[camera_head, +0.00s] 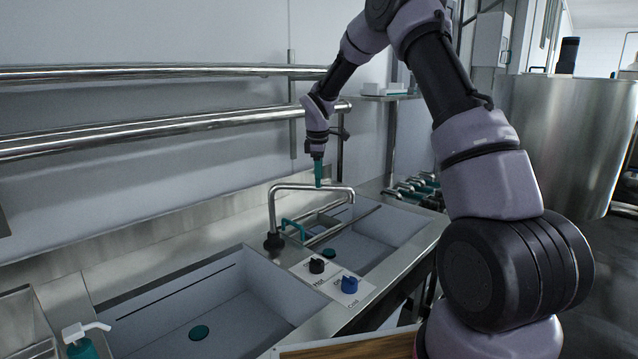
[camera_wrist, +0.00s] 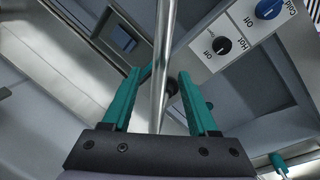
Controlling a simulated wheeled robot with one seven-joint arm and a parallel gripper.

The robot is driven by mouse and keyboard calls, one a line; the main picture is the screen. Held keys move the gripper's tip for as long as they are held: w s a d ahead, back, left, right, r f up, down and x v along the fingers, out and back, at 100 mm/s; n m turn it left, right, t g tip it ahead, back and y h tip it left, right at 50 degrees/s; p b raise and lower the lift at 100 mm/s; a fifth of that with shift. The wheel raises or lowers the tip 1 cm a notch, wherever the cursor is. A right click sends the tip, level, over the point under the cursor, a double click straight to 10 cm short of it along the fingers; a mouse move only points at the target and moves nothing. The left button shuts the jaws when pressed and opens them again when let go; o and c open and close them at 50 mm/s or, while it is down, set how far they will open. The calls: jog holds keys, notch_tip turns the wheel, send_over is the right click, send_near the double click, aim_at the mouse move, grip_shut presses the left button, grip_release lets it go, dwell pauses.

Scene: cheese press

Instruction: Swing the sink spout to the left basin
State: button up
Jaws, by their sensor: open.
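The metal sink spout (camera_head: 305,187) rises from a dark base (camera_head: 273,241) on the back ledge and points right, its end over the right basin (camera_head: 385,232). The left basin (camera_head: 240,292) has no spout over it. My gripper (camera_head: 318,184) points down at the middle of the spout's horizontal tube. In the wrist view my gripper (camera_wrist: 160,72) is open, with one teal finger on each side of the spout tube (camera_wrist: 163,35). I cannot tell how deep the fingers reach around it or whether they touch it.
A black knob (camera_head: 316,265) and a blue knob (camera_head: 349,284) stand on the divider between the basins. Metal rails (camera_head: 160,127) run along the wall. A soap dispenser (camera_head: 84,342) stands at front left. Space above the left basin is clear.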

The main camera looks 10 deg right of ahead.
jog(key=shift+w+d+f, duration=0.1)
jog(key=shift+w+f, duration=0.05)
jog(key=shift+f, duration=0.5)
jog(key=shift+w+f, duration=0.1)
jog(key=shift+f, duration=0.5)
grip_shut()
dwell(0.5)
